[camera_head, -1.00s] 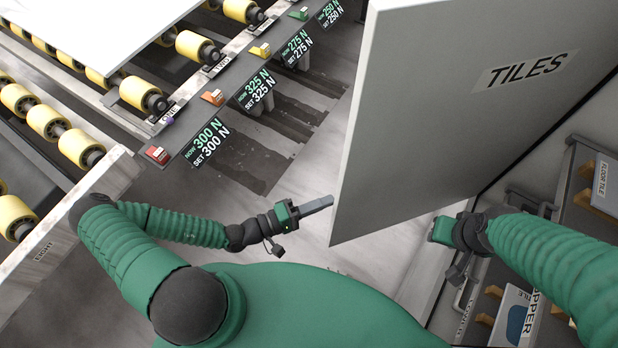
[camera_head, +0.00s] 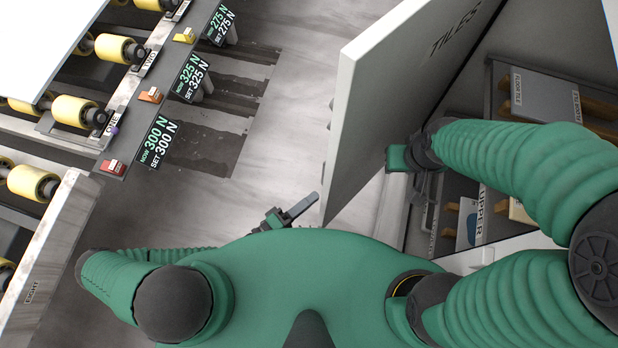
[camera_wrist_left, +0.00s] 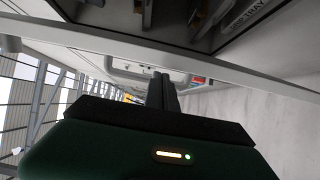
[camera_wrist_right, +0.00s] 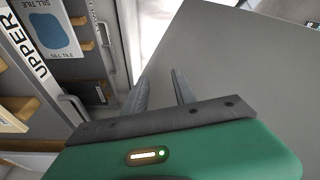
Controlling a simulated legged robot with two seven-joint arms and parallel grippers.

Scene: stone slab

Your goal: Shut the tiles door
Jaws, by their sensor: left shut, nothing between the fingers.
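The tiles door (camera_head: 385,85) is a thick grey panel labelled TILES. It stands open, with its light edge toward me, and it also shows in the right wrist view (camera_wrist_right: 250,70). My right gripper (camera_head: 396,158) is on the labelled side, close to the door's lower part. Its fingers are hidden in the head view. In the right wrist view the fingers (camera_wrist_right: 163,90) are apart, by the panel's edge. I cannot tell whether they touch it. My left gripper (camera_head: 314,197) is shut and empty, just left of the door's bottom corner. It also shows in the left wrist view (camera_wrist_left: 160,88).
An open cabinet with shelves (camera_head: 550,95) lies right of the door. It holds labelled tile samples, with an UPPER sign (camera_head: 480,220) below. A roller conveyor (camera_head: 70,110) with force displays (camera_head: 160,142) runs along the left. The floor (camera_head: 290,100) between is clear.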

